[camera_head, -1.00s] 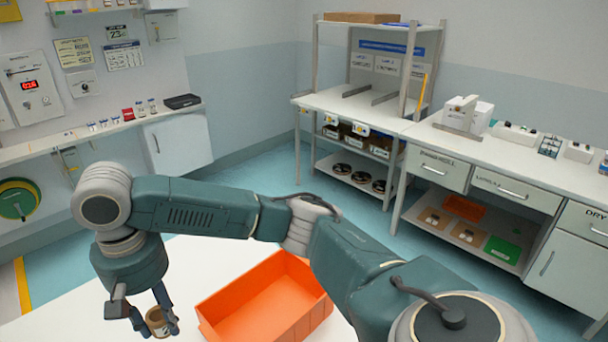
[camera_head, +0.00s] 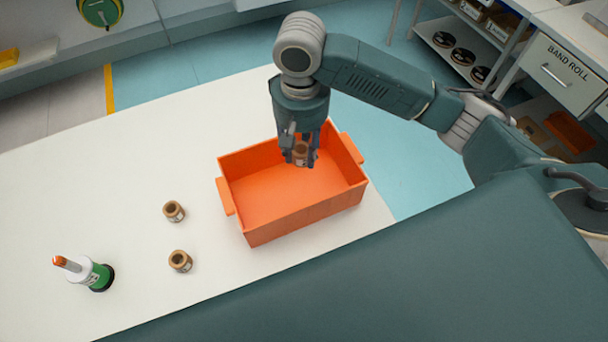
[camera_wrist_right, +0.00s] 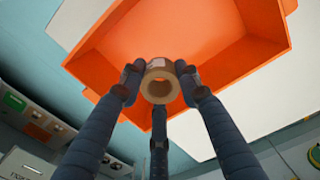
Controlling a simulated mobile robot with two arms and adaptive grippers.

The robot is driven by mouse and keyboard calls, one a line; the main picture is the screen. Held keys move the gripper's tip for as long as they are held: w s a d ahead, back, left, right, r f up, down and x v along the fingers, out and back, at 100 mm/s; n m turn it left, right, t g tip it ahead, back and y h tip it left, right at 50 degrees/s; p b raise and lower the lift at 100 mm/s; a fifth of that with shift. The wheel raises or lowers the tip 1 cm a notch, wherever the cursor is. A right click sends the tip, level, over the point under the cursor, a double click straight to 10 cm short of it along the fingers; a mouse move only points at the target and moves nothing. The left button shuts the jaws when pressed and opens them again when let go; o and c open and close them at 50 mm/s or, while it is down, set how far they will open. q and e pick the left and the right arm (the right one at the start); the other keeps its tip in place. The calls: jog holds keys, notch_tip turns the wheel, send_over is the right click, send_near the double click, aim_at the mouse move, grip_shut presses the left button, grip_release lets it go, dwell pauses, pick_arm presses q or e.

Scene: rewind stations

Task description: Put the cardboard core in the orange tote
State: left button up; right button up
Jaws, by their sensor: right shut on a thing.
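My right gripper (camera_head: 301,158) is shut on a small brown cardboard core (camera_head: 301,149) with a pale label. It holds the core over the far part of the orange tote (camera_head: 300,212). In the right wrist view the core (camera_wrist_right: 158,92) sits between the fingers with its round hole facing the camera, and the tote (camera_wrist_right: 200,45) lies beyond it. The inside of the tote that shows is empty. My left gripper is in neither view.
Two more small brown cores stand on the white table (camera_head: 120,170), one farther (camera_head: 174,211) and one nearer (camera_head: 180,261). The table's far left is clear.

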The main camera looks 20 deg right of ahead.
send_over(303, 188)
notch_tip(303, 188, down, 8)
jog(key=shift+s+d+f, duration=0.1)
jog(key=shift+f, duration=0.65)
notch_tip(303, 188, down, 4)
jog(key=shift+f+p, duration=0.1)
jog(key=shift+p, duration=0.25)
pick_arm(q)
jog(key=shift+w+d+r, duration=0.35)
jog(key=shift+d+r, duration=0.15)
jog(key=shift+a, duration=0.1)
pick_arm(e)
jog(key=o, duration=0.9)
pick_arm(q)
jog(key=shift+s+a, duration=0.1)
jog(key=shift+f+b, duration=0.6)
pick_arm(e)
notch_tip(303, 188, up, 12)
